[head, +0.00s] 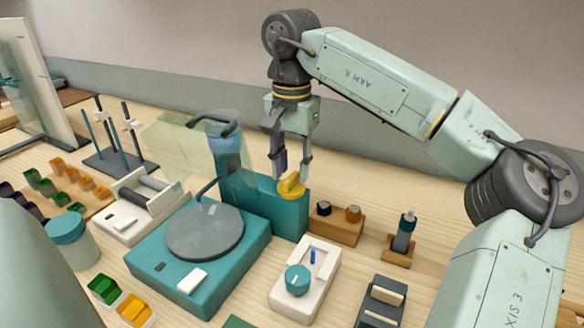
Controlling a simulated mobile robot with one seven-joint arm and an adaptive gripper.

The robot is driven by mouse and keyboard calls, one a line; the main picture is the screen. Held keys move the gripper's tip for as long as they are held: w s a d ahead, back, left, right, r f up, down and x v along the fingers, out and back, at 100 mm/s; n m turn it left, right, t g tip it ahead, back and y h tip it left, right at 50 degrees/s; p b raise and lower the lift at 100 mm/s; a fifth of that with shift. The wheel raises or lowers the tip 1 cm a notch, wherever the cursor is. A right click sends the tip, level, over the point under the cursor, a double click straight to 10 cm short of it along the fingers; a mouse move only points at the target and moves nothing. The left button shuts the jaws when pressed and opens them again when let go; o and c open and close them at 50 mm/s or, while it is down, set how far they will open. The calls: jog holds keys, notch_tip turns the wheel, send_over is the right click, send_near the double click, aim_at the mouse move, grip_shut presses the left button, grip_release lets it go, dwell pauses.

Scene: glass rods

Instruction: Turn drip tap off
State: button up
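A yellow tap handle (291,185) sits on top of a low teal block (290,215), beside a taller teal column with a dark curved spout (215,122). The handle lies slanted. My gripper (290,175) points straight down over the handle, with its two fingers apart. The fingertips are at about the handle's height, one on each side of it. I cannot tell whether they touch it. The gripper appears open around the handle, and nothing hangs from it.
A teal base with a grey round plate (205,230) stands in front of the column, beside a translucent panel (185,145). A white box with a teal knob (297,280), a wooden block with two knobs (337,225) and a small bottle stand (403,240) are nearby.

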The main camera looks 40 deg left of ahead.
jog(key=shift+f, duration=0.6)
grip_shut()
